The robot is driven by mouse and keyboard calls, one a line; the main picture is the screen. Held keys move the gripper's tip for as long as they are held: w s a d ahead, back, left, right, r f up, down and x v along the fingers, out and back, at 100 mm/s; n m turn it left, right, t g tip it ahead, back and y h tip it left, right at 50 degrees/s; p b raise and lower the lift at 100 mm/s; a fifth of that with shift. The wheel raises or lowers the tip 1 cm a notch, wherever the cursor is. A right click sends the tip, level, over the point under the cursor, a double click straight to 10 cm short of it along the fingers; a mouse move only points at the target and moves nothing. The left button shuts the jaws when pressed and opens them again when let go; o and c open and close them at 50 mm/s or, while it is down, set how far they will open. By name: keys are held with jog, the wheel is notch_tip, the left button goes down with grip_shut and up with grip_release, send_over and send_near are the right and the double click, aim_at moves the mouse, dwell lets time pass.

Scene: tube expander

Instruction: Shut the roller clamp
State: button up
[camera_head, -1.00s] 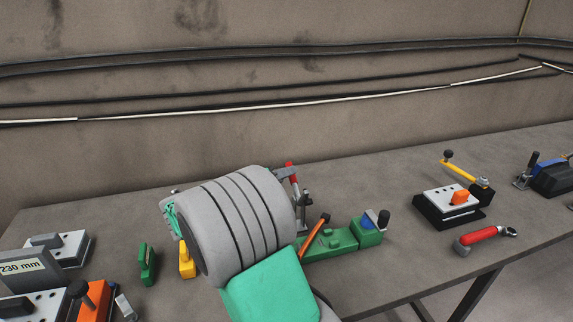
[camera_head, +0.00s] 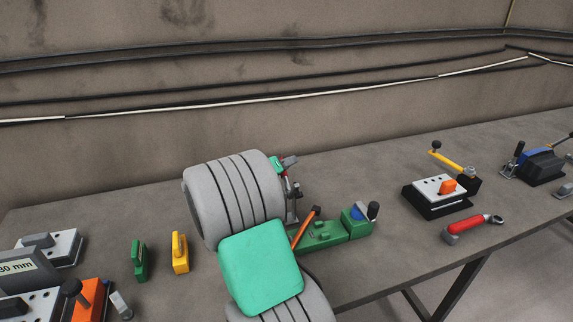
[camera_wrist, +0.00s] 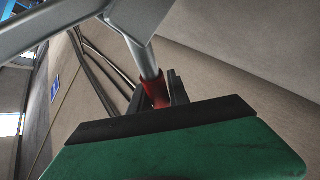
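A clamp with a red grip (camera_head: 284,175) and a grey post (camera_head: 292,205) stands on the bench behind my arm; I take it for the roller clamp. My gripper (camera_head: 288,162) is at the top of the red grip, mostly hidden by my grey and green arm. In the wrist view, the red grip (camera_wrist: 156,93) sits below a silver rod (camera_wrist: 148,62), with dark pieces close on both sides. I cannot tell whether the fingers close on it. The clamp's lower part is partly hidden.
A green fixture (camera_head: 325,236) with an orange lever (camera_head: 306,226) stands just right of my arm. A yellow-levered block (camera_head: 437,192) and a red-handled tool (camera_head: 472,229) lie farther right. Small yellow (camera_head: 180,253) and green (camera_head: 138,261) pieces stand left. Bare bench lies beyond the fixture.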

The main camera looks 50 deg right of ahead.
grip_shut()
dwell(1.0)
